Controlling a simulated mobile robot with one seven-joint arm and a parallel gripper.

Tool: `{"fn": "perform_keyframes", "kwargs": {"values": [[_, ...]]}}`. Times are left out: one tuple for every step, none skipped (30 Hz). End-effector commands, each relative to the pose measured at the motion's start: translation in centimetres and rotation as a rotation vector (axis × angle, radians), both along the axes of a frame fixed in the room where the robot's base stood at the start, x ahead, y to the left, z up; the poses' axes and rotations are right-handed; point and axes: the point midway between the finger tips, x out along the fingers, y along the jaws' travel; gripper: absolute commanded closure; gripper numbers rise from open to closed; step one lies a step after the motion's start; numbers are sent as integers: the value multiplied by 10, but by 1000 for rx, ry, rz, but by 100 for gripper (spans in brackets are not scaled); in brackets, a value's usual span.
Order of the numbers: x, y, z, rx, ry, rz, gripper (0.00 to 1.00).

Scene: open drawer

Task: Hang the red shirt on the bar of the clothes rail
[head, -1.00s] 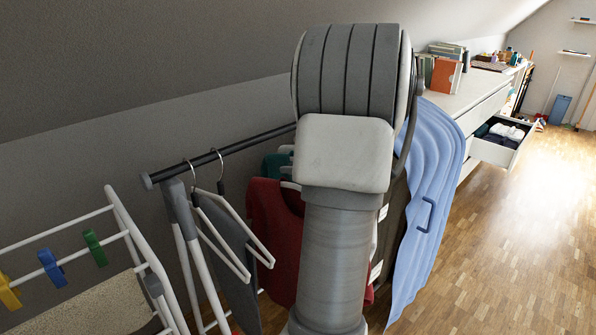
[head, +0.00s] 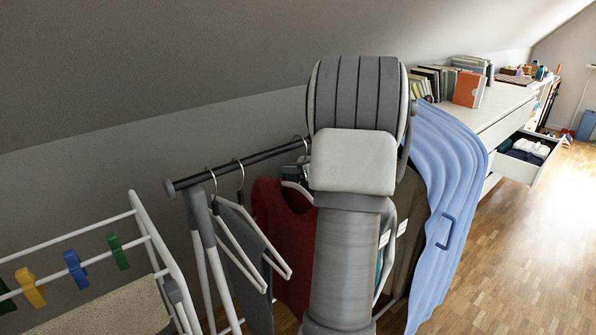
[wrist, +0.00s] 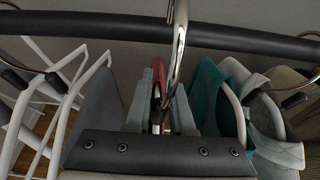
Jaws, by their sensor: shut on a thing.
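The red shirt (head: 284,240) hangs upright on a white hanger, below the dark bar (head: 262,156) of the clothes rail and partly behind my arm. In the wrist view only a narrow strip of the red shirt (wrist: 158,77) shows between my fingers. My gripper (wrist: 161,118) is shut on the shirt's hanger, just under the bar (wrist: 90,26). A silver hook (wrist: 178,50) rises from between the fingers and crosses the bar; I cannot tell whether it rests on it.
Grey garments on white hangers (head: 240,235) hang left of the red shirt. Teal clothing (wrist: 208,92) and pale clothing (wrist: 275,110) hang right. A drawer (head: 525,165) stands open beyond.

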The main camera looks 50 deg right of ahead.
Motion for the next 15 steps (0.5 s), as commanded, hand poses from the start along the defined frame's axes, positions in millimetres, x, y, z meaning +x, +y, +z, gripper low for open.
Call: {"fn": "perform_keyframes", "kwargs": {"values": [[5, 0, 1, 0, 0, 1, 100], [7, -1, 0, 1, 0, 0, 100], [10, -1, 0, 1, -1, 0, 100], [12, -1, 1, 1, -1, 0, 100], [15, -2, 1, 0, -1, 0, 100], [18, -2, 1, 0, -1, 1, 100], [20, -2, 1, 1, -1, 1, 100], [23, -2, 1, 1, 0, 1, 100], [26, -3, 1, 1, 0, 1, 100], [28, -3, 1, 1, 0, 0, 100], [31, -3, 1, 1, 0, 0, 100], [34, -3, 1, 1, -1, 1, 100], [36, -4, 1, 1, -1, 1, 100], [39, -4, 1, 1, -1, 1, 100], [42, -4, 1, 1, -1, 1, 100]]}}
